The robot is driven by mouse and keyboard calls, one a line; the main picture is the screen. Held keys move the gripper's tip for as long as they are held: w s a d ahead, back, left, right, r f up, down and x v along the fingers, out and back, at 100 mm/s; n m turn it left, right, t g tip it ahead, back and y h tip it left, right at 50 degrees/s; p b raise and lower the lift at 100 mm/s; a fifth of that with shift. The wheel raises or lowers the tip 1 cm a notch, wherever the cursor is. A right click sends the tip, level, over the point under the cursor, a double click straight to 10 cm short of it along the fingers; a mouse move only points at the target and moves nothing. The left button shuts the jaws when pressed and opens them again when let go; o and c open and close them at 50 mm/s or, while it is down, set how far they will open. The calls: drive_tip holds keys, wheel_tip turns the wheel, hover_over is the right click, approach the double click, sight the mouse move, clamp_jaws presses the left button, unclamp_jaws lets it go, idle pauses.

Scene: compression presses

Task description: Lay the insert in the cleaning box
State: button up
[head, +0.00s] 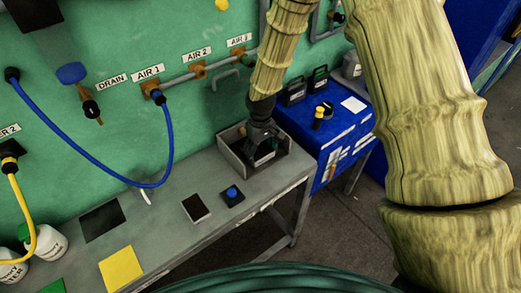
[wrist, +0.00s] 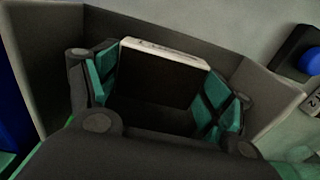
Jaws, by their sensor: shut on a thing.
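The grey open-topped box (head: 232,160), which I take as the cleaning box, stands at the right end of the bench; its walls also surround my gripper in the wrist view (wrist: 268,92). My gripper (head: 263,150) reaches down into the box. In the wrist view its teal-padded fingers (wrist: 160,92) are shut on the insert (wrist: 160,76), a dark block with a pale top edge. The insert is between the box walls, slightly tilted in the picture. Its lower part is in shadow, so I cannot tell whether it touches the box floor.
A blue button (head: 232,191) on a black base and a dark plate (head: 196,207) lie left of the box. A yellow square (head: 121,268) and a black mat (head: 102,220) are farther left. A blue cabinet (head: 335,130) stands right. A blue hose (head: 110,172) hangs behind.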

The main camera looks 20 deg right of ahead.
sight(261, 152)
drive_tip(key=shift+f, duration=0.2)
drive_tip(key=o, duration=1.3)
drive_tip(key=shift+c, duration=0.2)
wheel_tip(261, 152, up, 12)
drive_tip(key=b, duration=0.3)
drive_tip(key=shift+r, duration=0.15)
